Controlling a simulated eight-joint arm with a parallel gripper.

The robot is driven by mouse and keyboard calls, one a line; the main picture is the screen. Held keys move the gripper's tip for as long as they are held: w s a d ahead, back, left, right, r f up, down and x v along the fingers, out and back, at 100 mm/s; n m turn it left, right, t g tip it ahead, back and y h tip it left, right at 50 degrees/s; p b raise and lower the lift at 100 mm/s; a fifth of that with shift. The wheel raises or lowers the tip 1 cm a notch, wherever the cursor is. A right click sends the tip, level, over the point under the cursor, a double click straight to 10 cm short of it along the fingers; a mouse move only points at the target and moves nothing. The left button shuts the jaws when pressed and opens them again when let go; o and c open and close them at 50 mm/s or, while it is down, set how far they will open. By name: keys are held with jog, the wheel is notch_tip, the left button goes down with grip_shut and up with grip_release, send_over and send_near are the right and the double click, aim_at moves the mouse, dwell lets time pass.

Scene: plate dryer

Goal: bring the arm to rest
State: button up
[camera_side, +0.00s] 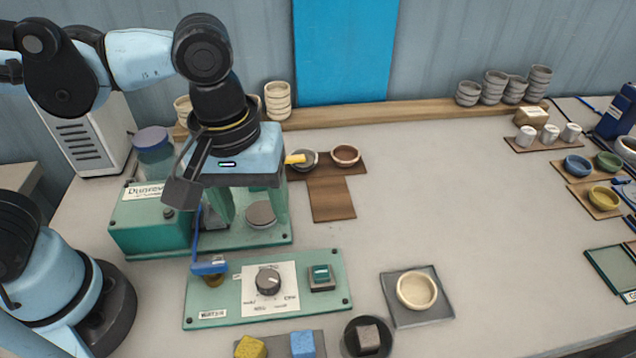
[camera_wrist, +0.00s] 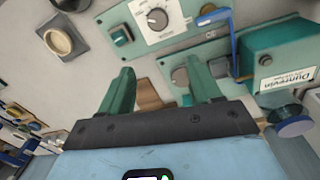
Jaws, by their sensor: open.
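My gripper (camera_side: 248,208) hangs pointing down over the green dryer unit (camera_side: 150,238) in the side view. Its two green fingers are spread apart with nothing between them, as the wrist view (camera_wrist: 162,80) also shows. A round grey disc (camera_side: 261,214) on the unit shows beside the fingers. The control panel (camera_side: 335,295), with a dial (camera_side: 267,281) and a green switch (camera_side: 321,273), lies in front of the unit. Whether the fingers touch the unit is hard to tell.
A cream bowl (camera_side: 416,289) sits on a grey square tile at the front. Brown boards (camera_side: 332,200) with two small bowls lie behind the gripper. Yellow and blue blocks (camera_side: 302,344) lie at the front edge. Cups and bowls stand at the right; the middle table is clear.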

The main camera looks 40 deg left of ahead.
jog(key=w+a+m+t, duration=0.3)
jog(key=a, duration=0.5)
jog(key=w+a+m+t, duration=0.3)
jog(key=a, duration=0.6)
jog(key=shift+f, duration=0.15)
